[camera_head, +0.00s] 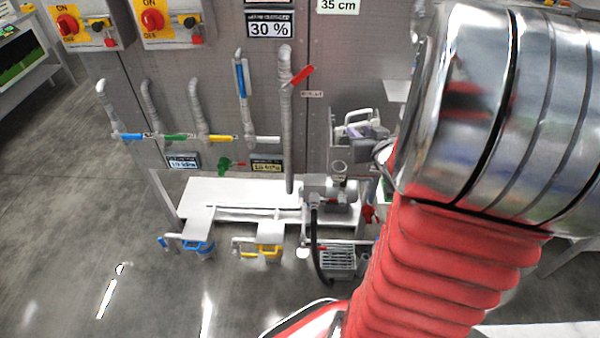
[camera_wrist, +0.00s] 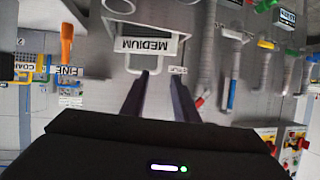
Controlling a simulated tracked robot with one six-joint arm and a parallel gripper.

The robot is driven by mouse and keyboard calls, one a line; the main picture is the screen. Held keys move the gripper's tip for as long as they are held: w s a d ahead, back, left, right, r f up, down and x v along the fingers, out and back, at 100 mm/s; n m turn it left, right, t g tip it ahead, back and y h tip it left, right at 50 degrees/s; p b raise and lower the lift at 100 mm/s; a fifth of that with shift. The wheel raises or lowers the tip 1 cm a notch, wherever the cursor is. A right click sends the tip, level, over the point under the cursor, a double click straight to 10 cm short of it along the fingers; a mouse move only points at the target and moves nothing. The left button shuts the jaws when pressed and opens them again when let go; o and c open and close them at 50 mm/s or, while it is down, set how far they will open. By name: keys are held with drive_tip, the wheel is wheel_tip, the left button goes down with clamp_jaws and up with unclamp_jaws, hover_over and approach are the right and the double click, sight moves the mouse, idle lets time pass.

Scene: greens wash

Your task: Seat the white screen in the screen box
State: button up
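A white loop handle (camera_wrist: 129,66) shows in the wrist view, where the picture is upside down, below a pale frame with a MEDIUM label (camera_wrist: 145,45). I take it for the white screen's handle, but its body is mostly hidden. In the head view a white handle (camera_head: 357,115) stands at a grey holder on the panel. My gripper (camera_wrist: 162,76) is open, its two dark fingers apart with grey panel showing between them. The left fingertip overlaps the handle's edge in the picture; contact cannot be told. I cannot identify the screen box for certain.
An orange handle (camera_wrist: 67,42) hangs near a FINE label (camera_wrist: 69,72) in the wrist view. Coloured valve pipes (camera_head: 197,110) line the grey panel. A white bench (camera_head: 240,192) stands below, with a grey pump (camera_head: 328,192). Open floor (camera_head: 70,220) lies at left.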

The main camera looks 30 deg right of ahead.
drive_tip(key=a+r+n+g, duration=0.1)
drive_tip(key=a+r+g, duration=0.35)
drive_tip(key=a, duration=0.85)
drive_tip(key=s+a+r+n+g+y, duration=0.1)
drive_tip(key=s+a+n+y, duration=0.1)
drive_tip(key=s+a, duration=0.4)
drive_tip(key=s+a+r+n+g+y, duration=0.1)
drive_tip(key=s+a, duration=0.6)
drive_tip(key=a, duration=0.7)
drive_tip(key=shift+s+a+r+n+y, duration=0.15)
drive_tip(key=shift+r+n+y, duration=0.3)
drive_tip(key=shift+y, duration=0.55)
